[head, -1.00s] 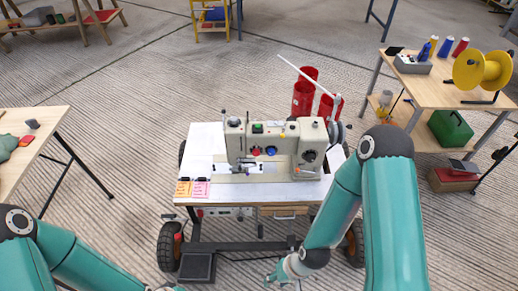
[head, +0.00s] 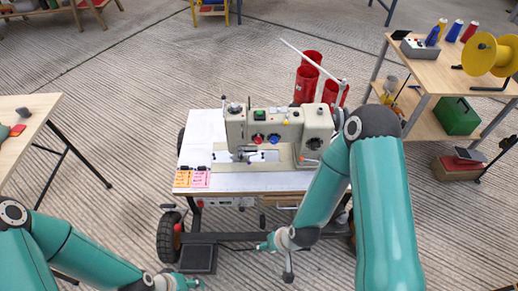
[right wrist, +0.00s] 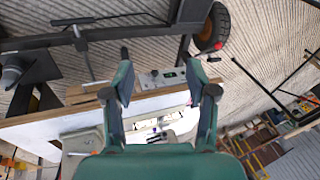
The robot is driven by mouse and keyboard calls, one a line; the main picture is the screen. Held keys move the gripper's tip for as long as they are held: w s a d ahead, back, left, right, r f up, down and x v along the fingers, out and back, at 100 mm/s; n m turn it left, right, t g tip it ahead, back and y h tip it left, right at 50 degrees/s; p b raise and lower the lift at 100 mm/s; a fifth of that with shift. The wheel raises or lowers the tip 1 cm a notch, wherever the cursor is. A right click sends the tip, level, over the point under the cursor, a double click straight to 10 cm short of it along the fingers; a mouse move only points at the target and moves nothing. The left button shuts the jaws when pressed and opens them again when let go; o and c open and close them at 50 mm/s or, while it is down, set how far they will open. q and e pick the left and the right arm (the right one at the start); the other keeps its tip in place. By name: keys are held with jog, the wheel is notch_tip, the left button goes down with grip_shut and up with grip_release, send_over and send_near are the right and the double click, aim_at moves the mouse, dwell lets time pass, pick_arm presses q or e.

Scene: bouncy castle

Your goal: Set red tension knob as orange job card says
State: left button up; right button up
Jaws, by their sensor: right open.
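A cream sewing machine (head: 288,127) stands on a white-topped wheeled table (head: 202,130). Its red knob (head: 258,138) is on the front, left of a blue knob (head: 274,139); the red knob's setting is too small to read. An orange card (head: 183,179) hangs at the table's front left edge beside a pink card (head: 201,179); their writing is unreadable. My right gripper (head: 275,258) is low in front of the table, below and apart from the knob. In the right wrist view it (right wrist: 160,82) is open and empty. My left gripper (head: 176,284) is at the bottom edge, its jaws unclear.
Red thread cones (head: 308,80) stand behind the machine. A side table (head: 15,110) is at left. A wooden bench (head: 425,84) at right carries a yellow spool (head: 488,54), with a green box (head: 457,116) on its lower shelf. A dark foot pedal (head: 199,259) lies under the front.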

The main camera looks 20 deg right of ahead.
jog(key=w+f+t+h+b, duration=0.1)
jog(key=w+f+t+b, duration=0.4)
jog(key=w, duration=0.4)
jog(key=n+t+h+b, duration=0.2)
jog(key=t+h+b, duration=0.65)
jog(key=b, duration=0.95)
send_near(259, 144)
pick_arm(q)
notch_tip(259, 144, down, 28)
jog(key=b, duration=0.2)
jog(key=shift+r, duration=0.25)
pick_arm(e)
jog(key=shift+t+y, duration=0.55)
jog(key=shift+t, duration=0.1)
jog(key=x, duration=0.9)
jog(key=shift+d+f, duration=0.3)
jog(key=shift+d, duration=0.05)
grip_shut()
